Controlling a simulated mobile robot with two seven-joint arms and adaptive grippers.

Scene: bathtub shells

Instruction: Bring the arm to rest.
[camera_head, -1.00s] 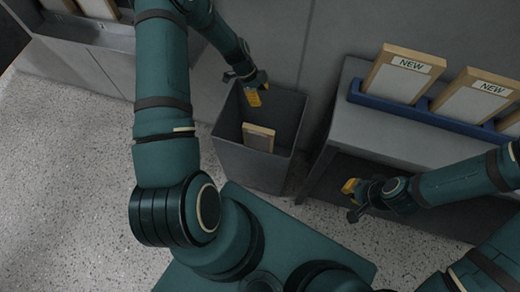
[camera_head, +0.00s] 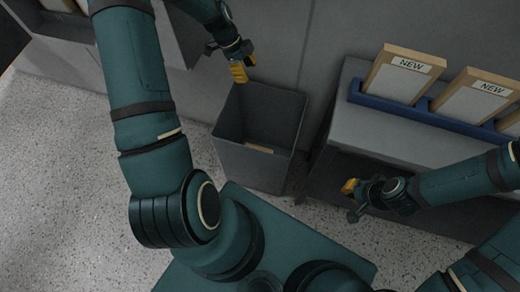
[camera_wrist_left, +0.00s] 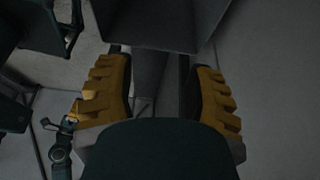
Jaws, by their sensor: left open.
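My left gripper (camera_head: 239,66) is open and empty, above and just beyond the back left rim of a grey open bin (camera_head: 254,166). In the left wrist view its two yellow fingers (camera_wrist_left: 160,95) stand apart with nothing between them. A framed panel (camera_head: 259,148) lies low inside the bin, with only an edge showing. My right gripper (camera_head: 351,191) is at the front of the grey bench on the right; its fingers are too small and turned to tell whether they are open.
The grey bench (camera_head: 385,118) carries a blue rack (camera_head: 420,115) holding several wood-framed panels, two labelled NEW (camera_head: 403,76). A grey counter (camera_head: 60,47) with another panel (camera_head: 62,5) is at the top left. The speckled floor (camera_head: 60,180) at left is clear.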

